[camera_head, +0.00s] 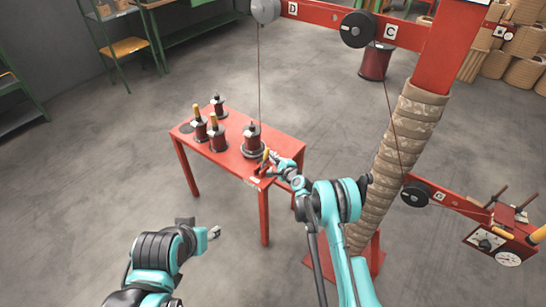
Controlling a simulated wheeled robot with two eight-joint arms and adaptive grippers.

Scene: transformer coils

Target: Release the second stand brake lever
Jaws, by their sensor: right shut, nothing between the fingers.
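My right gripper (271,156) is shut at the front right corner of the red table (235,160), with nothing visible between its fingers.
Several other spools (217,133) stand on the left of the table. A wrapped red post (408,130) with pulley arms rises to the right. A red control box (503,240) with a dial is at far right. Green shelves (115,40) stand behind; open floor lies left.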

